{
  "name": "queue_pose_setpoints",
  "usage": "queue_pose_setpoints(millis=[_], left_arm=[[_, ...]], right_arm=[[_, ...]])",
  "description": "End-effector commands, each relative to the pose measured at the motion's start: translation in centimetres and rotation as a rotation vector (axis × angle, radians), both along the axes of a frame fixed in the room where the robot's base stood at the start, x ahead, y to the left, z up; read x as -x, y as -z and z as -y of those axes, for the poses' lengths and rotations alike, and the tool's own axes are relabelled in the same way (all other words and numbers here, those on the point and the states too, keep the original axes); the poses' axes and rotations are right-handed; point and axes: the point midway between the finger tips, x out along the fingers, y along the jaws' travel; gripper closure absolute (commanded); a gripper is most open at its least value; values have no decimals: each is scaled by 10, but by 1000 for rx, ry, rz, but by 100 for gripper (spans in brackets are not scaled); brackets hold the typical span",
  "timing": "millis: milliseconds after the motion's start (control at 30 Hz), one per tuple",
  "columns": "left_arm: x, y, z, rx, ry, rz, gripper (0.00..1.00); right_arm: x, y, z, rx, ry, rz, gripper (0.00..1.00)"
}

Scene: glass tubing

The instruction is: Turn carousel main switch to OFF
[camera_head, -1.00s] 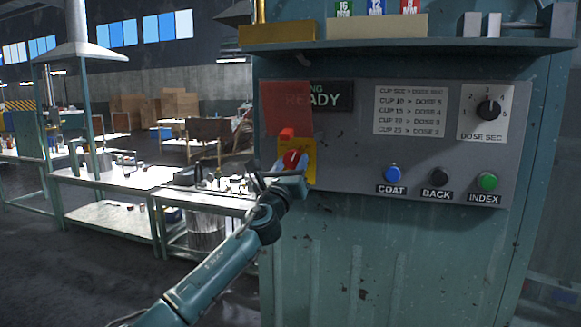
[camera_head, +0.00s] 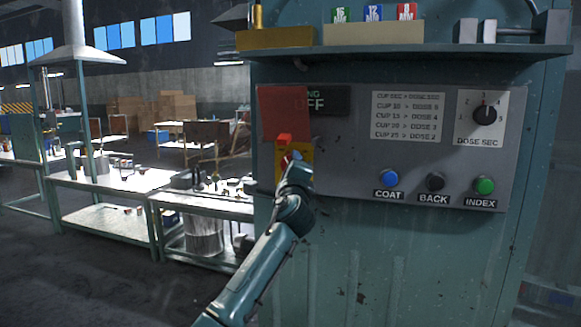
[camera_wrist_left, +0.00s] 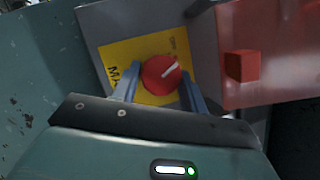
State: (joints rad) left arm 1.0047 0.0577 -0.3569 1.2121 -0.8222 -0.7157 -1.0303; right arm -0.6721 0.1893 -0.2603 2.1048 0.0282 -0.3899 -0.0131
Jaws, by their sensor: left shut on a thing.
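The main switch is a round red knob (camera_wrist_left: 162,74) with a white pointer line on a yellow plate (camera_wrist_left: 130,55). In the head view the yellow plate (camera_head: 279,172) shows at the panel's left, and my gripper largely hides the knob. My left gripper (camera_head: 293,160) reaches it from below; in the left wrist view its blue-grey fingers (camera_wrist_left: 160,88) are shut on the knob, one on each side. The dark display (camera_head: 311,104) above reads "OFF", its left part covered by a red flap (camera_head: 284,113). My right gripper is not in view.
A small red block (camera_head: 284,138) sits just above the knob. Blue COAT (camera_head: 389,178), black BACK (camera_head: 435,181) and green INDEX (camera_head: 484,186) buttons and a dose dial (camera_head: 485,115) are to the right. A shelf (camera_head: 400,51) juts out above.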

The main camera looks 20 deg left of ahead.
Motion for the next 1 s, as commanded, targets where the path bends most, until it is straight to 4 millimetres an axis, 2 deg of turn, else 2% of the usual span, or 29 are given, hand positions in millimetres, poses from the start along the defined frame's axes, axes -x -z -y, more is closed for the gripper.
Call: queue_pose_setpoints(millis=[400,1000], left_arm=[[0,-1,2,253,2,-12,80],[0,-1,2,313,1,-12,80]], right_arm=[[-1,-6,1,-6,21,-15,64],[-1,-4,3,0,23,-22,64]])
